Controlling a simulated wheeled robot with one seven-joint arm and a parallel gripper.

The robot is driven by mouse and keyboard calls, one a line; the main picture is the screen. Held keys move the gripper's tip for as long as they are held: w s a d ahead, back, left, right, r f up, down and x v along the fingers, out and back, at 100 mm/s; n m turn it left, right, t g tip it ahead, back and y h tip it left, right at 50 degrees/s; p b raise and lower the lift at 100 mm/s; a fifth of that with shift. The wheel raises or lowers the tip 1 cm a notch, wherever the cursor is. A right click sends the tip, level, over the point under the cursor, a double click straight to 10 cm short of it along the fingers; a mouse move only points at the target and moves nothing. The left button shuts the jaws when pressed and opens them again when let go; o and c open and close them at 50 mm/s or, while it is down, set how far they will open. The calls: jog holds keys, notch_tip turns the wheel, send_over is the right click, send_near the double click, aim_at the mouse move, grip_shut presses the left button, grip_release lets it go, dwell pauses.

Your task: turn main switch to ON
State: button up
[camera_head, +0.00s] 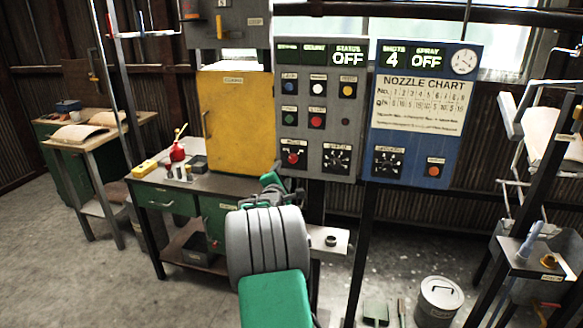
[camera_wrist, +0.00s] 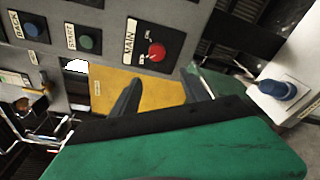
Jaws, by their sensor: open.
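The main switch (camera_head: 293,157) is a red rotary knob on a black plate at the lower left of the grey control panel (camera_head: 318,105). In the wrist view the red knob (camera_wrist: 156,51) sits under a MAIN label, upper middle; its pointer direction is too small to tell. The STATUS display (camera_head: 348,60) reads OFF. My gripper (camera_head: 271,182) is just below and left of the switch in the head view. In the wrist view my gripper's two dark fingers (camera_wrist: 163,77) are apart, with nothing between them. They are below the knob and do not appear to touch it.
A blue panel (camera_head: 415,115) with a nozzle chart adjoins on the right. A yellow cabinet (camera_head: 238,120) stands left of the switch, above a workbench (camera_head: 150,187) with a red bottle (camera_head: 177,150). A dial (camera_head: 337,158) is right of the switch. A metal bucket (camera_head: 438,300) stands on the floor.

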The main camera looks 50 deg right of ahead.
aim_at(292, 160)
jog(key=shift+n+h, duration=0.5)
jog(key=d, duration=0.2)
jog(key=w+d+p, duration=0.1)
jog(key=d, duration=0.2)
jog(key=w+d, duration=0.1)
jog(key=d, duration=0.2)
jog(key=shift+r, duration=0.25)
jog(key=shift+w+d, duration=0.35)
jog(key=shift+c, duration=0.3)
grip_shut()
